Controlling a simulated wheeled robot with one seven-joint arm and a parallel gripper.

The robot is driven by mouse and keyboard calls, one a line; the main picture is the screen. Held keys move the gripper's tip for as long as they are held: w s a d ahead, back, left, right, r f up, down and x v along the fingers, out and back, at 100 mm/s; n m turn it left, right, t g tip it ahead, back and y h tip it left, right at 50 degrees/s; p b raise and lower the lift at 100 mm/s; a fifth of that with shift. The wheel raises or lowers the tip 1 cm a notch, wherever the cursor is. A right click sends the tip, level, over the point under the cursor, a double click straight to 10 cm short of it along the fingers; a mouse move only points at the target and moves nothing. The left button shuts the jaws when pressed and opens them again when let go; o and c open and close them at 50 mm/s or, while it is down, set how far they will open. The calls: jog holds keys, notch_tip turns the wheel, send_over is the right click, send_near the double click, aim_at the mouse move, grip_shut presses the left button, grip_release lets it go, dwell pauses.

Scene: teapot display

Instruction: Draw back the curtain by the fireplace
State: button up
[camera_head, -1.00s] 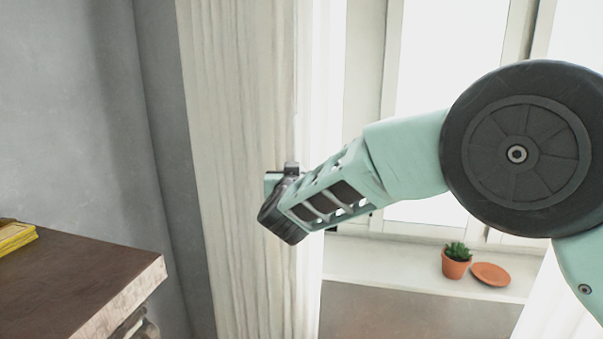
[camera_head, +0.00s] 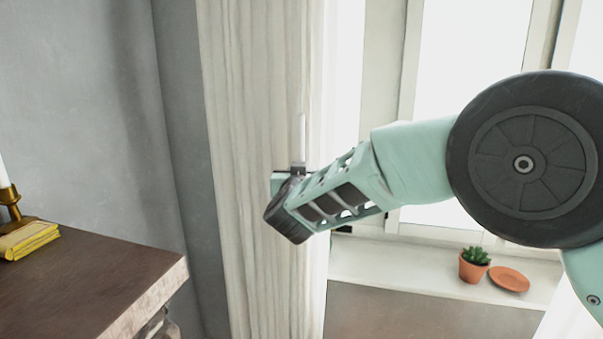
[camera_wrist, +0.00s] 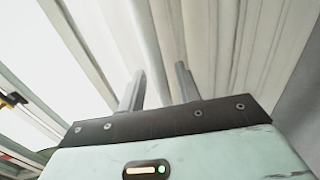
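The pale, pleated curtain (camera_head: 250,90) hangs in long vertical folds between the grey wall and the bright window. My gripper (camera_head: 294,170) is at the right part of the curtain, at its surface. A thin bright vertical strip shows on the curtain just above the fingers. In the wrist view, my gripper's two fingers (camera_wrist: 160,80) stand apart, with curtain folds (camera_wrist: 215,40) behind and beyond them. I cannot tell whether a fold is pinched between them. The fireplace itself cannot be made out.
A dark-topped shelf (camera_head: 90,285) at lower left holds a yellow book (camera_head: 30,240) and a brass candlestick (camera_head: 12,208). The windowsill (camera_head: 400,272) at right holds a potted succulent (camera_head: 473,266) and a terracotta saucer (camera_head: 508,280). The grey wall (camera_head: 80,120) is bare.

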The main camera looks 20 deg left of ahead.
jog(key=shift+s, duration=0.1)
jog(key=s+d+b, duration=0.3)
jog(key=s+b, duration=0.2)
jog(key=s, duration=1.2)
jog(key=shift+d, duration=0.2)
